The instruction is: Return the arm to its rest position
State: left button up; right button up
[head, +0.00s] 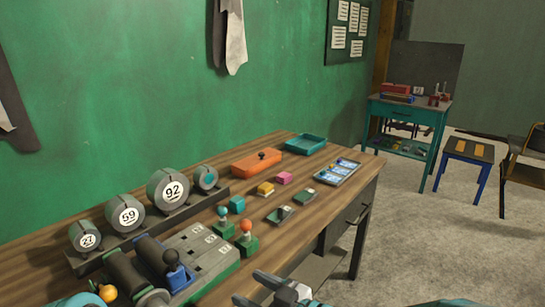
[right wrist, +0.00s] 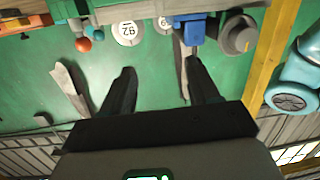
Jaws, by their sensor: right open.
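My right gripper (head: 252,288) is at the bottom edge of the head view, in front of the wooden workbench (head: 330,190). Only its dark fingers and part of the wrist show there. In the right wrist view its two fingers (right wrist: 157,72) stand apart with nothing between them. That view looks upside down, with the green wall behind the fingers and bench items along its top edge. My left gripper does not show.
On the bench stand round numbered weights (head: 168,189), a grey block panel with levers (head: 198,247), an orange tray (head: 257,162), a teal tray (head: 306,144) and small coloured blocks. A teal table (head: 408,110) and a stool (head: 468,152) stand farther back. Floor right of the bench is clear.

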jog(key=s+d+f+m+g+h+p, duration=0.1)
jog(key=d+f+m+h, duration=0.25)
jog(key=d+f, duration=0.45)
jog(key=s+d+f+m+h+p, duration=0.1)
jog(key=s+d+f+m+h, duration=0.3)
jog(key=f, duration=0.7)
jog(key=s+d+f+m+g+h, duration=0.1)
jog(key=s+d+f+m+g, duration=0.1)
jog(key=s, duration=0.6)
jog(key=s+d+f+m+g+h+p, duration=0.1)
jog(key=s+d+f+m+g, duration=0.2)
jog(key=s+f, duration=0.6)
jog(key=m+g, duration=0.1)
jog(key=g, duration=0.1)
jog(key=shift+f+m+g, duration=0.3)
jog(key=shift+m+g, duration=0.05)
jog(key=shift+g, duration=0.05)
jog(key=shift+w+h, duration=0.15)
jog(key=shift+h, duration=0.1)
